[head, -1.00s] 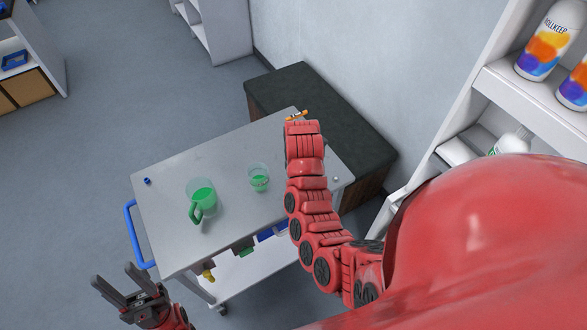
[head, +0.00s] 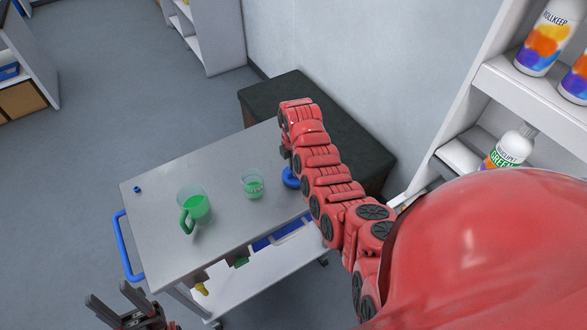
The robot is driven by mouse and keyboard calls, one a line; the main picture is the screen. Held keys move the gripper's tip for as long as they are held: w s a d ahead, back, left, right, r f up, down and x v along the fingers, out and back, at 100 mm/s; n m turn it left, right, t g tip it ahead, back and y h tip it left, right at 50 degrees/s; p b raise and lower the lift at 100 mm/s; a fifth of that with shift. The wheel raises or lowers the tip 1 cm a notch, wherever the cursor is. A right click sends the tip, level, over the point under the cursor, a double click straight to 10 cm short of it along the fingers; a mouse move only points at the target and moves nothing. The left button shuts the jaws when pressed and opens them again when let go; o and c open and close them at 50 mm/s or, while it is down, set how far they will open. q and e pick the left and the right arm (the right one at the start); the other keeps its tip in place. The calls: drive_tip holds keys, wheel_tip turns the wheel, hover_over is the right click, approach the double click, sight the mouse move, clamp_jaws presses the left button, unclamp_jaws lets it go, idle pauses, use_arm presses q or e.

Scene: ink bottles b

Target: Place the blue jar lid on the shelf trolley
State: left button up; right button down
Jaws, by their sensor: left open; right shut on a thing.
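The blue jar lid (head: 290,178) shows at the right end of the shelf trolley's top (head: 155,215), partly hidden by my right arm. My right gripper (head: 285,154) is mostly hidden by its own wrist; only a dark part shows, just above the lid. It is shut on the lid, which appears at or just above the trolley top; I cannot tell whether it touches. My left gripper (head: 108,293) is open and empty at the lower left, beside the trolley's front left corner.
On the trolley stand a green-filled beaker with a green handle (head: 195,204), a smaller glass with green liquid (head: 252,185) and a small blue piece (head: 138,189). A dark-topped cabinet (head: 330,125) stands behind. A shelf with bottles (head: 545,40) is at right. The trolley's front middle is clear.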

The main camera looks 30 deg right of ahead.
drive_tip(key=shift+f, duration=0.75)
drive_tip(key=shift+f, duration=0.15)
drive_tip(key=c, duration=0.9)
unclamp_jaws()
drive_tip(key=shift+o, duration=0.2)
